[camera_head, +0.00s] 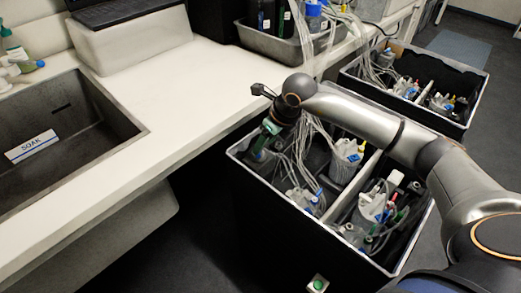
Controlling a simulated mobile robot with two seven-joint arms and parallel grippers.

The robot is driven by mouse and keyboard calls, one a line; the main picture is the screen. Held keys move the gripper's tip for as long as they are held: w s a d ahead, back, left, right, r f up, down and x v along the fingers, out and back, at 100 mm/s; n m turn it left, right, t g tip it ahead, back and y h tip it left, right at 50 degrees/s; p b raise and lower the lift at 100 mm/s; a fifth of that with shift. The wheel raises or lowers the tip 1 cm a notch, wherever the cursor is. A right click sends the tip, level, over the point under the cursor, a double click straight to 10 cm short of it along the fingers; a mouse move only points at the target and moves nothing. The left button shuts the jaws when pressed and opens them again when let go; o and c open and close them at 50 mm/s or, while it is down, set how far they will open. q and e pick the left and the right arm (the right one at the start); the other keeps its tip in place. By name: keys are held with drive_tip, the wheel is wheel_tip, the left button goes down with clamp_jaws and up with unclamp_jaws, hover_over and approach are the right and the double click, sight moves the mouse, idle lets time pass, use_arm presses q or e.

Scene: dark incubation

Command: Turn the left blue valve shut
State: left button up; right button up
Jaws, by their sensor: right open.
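My right arm reaches in from the right over a black open box (288,216) with a pale rim. My right gripper (259,152) points down at the box's back left corner, its jaws open. The fingertips are dark and hard to separate from the box's inside. Small blue parts that may be valves show on the bottles: one low in the left compartment (319,194), one on the bottle behind it (353,157), and one in the right compartment (379,217). The gripper is apart from these. Which one is the left valve I cannot tell. My left gripper is out of view.
Clear tubes run from the box up to a grey tray (272,43) of bottles on the white counter (205,85). A second black box (448,72) stands at the back right. A sink (60,150) labelled SOAK is at left. Dark floor lies between counter and box.

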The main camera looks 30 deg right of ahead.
sight(261, 158)
drive_tip(key=x, duration=0.5)
drive_tip(key=shift+f, duration=0.1)
drive_tip(key=shift+d, duration=0.1)
clamp_jaws()
idle(0.3)
